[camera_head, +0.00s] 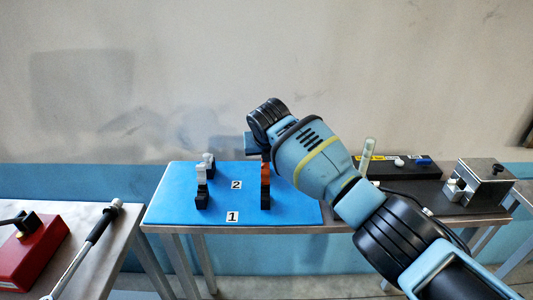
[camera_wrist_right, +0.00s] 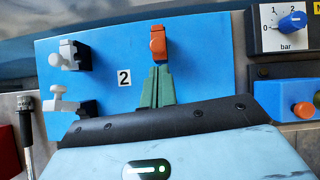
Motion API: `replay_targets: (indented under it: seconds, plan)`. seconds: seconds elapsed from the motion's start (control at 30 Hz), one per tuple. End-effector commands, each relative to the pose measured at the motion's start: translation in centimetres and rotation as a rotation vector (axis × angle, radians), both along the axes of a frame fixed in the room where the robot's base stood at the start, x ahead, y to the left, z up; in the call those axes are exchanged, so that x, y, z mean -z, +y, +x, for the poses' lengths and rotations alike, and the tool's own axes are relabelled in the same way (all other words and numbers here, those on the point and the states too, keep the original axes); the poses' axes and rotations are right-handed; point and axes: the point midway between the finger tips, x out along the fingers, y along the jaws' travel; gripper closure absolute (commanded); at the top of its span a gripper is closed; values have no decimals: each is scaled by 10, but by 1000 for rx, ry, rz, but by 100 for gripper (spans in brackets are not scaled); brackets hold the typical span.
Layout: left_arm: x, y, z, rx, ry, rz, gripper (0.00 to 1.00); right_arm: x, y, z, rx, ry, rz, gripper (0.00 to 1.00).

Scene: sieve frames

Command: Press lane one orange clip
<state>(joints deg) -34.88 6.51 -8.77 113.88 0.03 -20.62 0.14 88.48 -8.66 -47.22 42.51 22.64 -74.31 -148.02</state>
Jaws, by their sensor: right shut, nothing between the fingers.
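An orange clip (camera_head: 265,172) on a black base stands at the right of the blue board (camera_head: 170,210), in the row near label 1 (camera_head: 232,216). My right gripper (camera_wrist_right: 156,72) is shut and empty, its green fingers pressed together. In the head view it is above the front orange clip; contact cannot be made out. In the right wrist view an orange clip (camera_wrist_right: 157,42) shows just beyond the fingertips, in the far row by label 2 (camera_wrist_right: 124,77). The front clip is hidden there by the gripper. My left gripper is not in view.
Pale grey clips (camera_head: 201,178) on black bases stand on the board's left. A red box (camera_head: 30,242) and a long black-handled tool (camera_head: 100,226) lie on the left table. A metal box (camera_head: 480,180) and a dark panel (camera_head: 405,172) are at the right.

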Motion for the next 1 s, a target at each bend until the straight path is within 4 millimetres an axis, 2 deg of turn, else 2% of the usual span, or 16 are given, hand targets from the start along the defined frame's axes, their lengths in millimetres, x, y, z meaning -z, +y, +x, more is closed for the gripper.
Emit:
replay_targets:
  seconds: [0.3, 0.7, 1.0]
  plan:
    - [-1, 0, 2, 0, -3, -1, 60, -1, 0, 0, 0, 0, 0, 100]
    - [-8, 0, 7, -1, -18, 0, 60, -16, 0, 0, 0, -1, 0, 100]
    - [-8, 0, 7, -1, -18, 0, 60, -16, 0, 0, 0, 0, 0, 100]
